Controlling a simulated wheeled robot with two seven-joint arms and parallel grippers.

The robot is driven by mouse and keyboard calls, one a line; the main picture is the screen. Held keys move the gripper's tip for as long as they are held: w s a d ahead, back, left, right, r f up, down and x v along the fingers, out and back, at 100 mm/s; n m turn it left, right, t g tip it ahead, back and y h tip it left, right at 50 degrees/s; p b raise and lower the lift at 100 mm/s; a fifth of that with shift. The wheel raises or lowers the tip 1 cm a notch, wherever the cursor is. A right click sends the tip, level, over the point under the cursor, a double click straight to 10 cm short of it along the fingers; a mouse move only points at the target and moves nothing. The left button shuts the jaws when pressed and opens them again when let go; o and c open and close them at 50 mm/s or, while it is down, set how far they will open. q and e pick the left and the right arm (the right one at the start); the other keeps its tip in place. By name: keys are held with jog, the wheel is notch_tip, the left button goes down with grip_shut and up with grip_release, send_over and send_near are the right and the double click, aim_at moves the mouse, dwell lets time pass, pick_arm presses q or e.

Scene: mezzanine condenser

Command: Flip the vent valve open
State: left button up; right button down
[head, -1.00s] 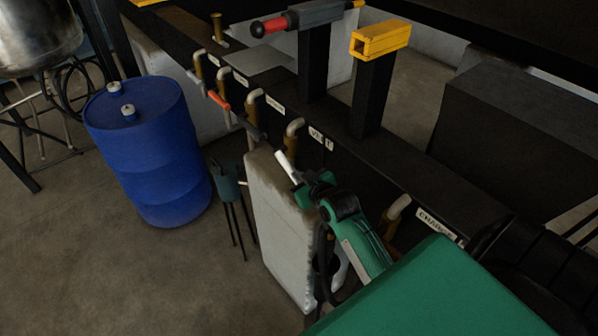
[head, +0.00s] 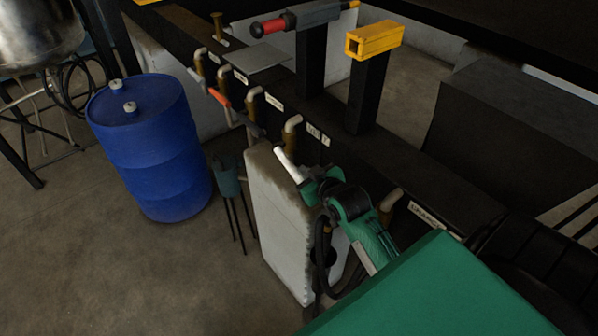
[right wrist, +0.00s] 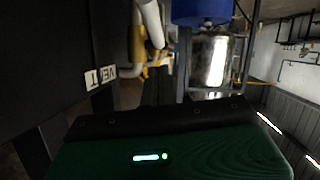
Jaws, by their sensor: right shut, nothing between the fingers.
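The vent valve sits on the dark rail at the pipe elbow (head: 293,122), beside the VENT label (head: 318,134). A white lever (head: 288,163) slants down and right below this elbow. The right wrist view shows the VENT label (right wrist: 100,77) and a white bar (right wrist: 151,22) by brass fittings. My right gripper (head: 306,182) is green, shut and empty, at the lower end of the white lever. I cannot tell whether it touches the lever, whose lower end is partly hidden. My left gripper is not in view.
Other valves line the rail, one with an orange handle (head: 219,97). A pale, worn container (head: 275,215) stands just below the white lever. A blue drum (head: 150,145) stands at left. A yellow block on a post (head: 372,40) rises behind the rail. Floor at lower left is clear.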

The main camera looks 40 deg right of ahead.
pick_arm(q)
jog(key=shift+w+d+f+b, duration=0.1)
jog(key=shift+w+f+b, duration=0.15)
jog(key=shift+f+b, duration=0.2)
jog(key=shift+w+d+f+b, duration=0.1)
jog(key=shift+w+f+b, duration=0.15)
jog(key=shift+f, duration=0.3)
pick_arm(e)
jog(key=v, duration=0.5)
jog(key=shift+s+d+r, duration=0.1)
jog(key=shift+s, duration=0.15)
